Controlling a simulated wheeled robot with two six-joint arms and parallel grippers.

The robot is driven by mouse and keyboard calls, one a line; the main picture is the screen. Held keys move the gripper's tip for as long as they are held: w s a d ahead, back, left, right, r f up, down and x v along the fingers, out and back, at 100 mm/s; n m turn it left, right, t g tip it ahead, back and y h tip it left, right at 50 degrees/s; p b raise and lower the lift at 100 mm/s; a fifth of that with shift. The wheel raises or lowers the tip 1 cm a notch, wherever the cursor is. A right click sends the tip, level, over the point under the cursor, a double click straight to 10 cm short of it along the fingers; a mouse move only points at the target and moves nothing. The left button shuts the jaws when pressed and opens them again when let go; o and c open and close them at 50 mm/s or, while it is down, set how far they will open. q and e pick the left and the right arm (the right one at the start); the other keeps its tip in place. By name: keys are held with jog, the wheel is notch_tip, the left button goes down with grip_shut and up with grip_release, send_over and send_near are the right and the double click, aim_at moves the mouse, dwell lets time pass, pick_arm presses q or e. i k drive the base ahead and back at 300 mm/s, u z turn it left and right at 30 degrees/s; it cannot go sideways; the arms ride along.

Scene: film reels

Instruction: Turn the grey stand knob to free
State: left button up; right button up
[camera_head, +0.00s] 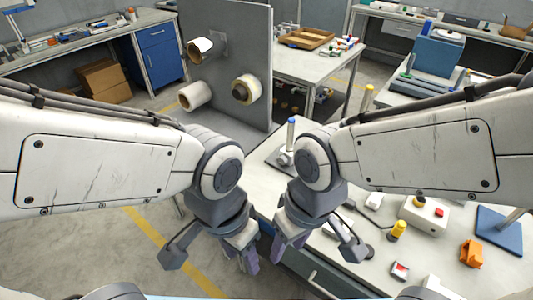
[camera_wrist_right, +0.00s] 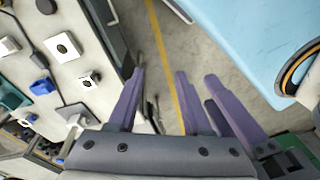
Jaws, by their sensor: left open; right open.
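I cannot single out the grey stand knob with certainty. A small grey stand (camera_head: 282,158) with a blue-tipped upright post (camera_head: 290,134) stands at the left edge of the right-hand table, partly hidden behind my right arm. My left gripper (camera_head: 241,256) is open, empty and points down at the lower middle of the head view. My right gripper (camera_head: 288,246) is close to its right, open and empty near the table's front edge. Its purple fingers show in the right wrist view (camera_wrist_right: 172,78) with nothing between them.
A tall grey panel (camera_head: 232,40) carries several rolls, including a white roll (camera_head: 196,95) and a yellowish roll (camera_head: 246,88). Open floor lies left.

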aim_at(282, 160)
jog(key=u, duration=1.75)
jog(key=i, duration=2.4)
jog(key=z, duration=3.55)
